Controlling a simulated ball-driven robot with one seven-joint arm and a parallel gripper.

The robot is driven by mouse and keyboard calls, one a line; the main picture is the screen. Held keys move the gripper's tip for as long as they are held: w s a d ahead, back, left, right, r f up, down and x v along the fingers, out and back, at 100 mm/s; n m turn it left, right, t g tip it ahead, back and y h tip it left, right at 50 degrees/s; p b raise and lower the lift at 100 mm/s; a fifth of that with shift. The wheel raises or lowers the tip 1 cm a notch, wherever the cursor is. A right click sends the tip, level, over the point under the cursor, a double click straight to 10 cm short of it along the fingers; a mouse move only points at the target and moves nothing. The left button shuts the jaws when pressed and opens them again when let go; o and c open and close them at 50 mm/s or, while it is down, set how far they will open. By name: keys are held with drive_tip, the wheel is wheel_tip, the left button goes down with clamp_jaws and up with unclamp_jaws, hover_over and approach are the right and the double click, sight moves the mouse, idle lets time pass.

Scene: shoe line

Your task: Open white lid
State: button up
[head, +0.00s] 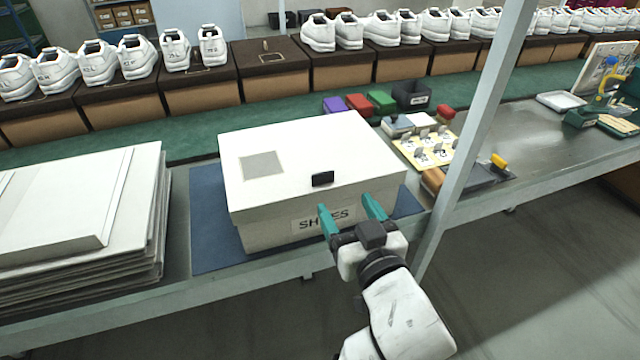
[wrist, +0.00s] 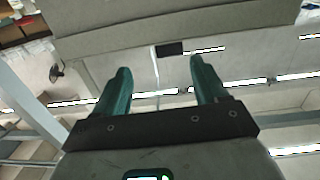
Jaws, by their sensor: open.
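The white lid (head: 300,140) lies closed on a white shoe box (head: 265,237) with "SHOES" printed on its front. The lid has a grey square on top and a small black tab (head: 323,179) at its front edge. My gripper (head: 347,203) is open and empty in front of the box, just below and right of the tab. One teal finger overlaps the printed label in the head view. In the wrist view the lid's edge (wrist: 180,22) crosses the top, and the black tab (wrist: 170,48) shows between the fingertips (wrist: 160,66). I cannot tell whether the fingers touch the box.
The box stands on a blue mat (head: 207,220). A stack of flat white cardboard (head: 75,215) is to its left. A slanted metal post (head: 470,140) rises to the right, near my arm. A yellow tray (head: 425,148) lies right of the box. White shoes line the conveyor behind.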

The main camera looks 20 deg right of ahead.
sight(324, 174)
drive_tip(key=shift+t+y, duration=0.3)
drive_tip(key=w, duration=0.7)
drive_tip(key=w+a+r+p, duration=0.1)
drive_tip(key=w, duration=0.3)
drive_tip(key=shift+w, duration=0.1)
drive_tip(key=shift+c, duration=0.2)
drive_tip(key=shift+r, duration=0.1)
clamp_jaws()
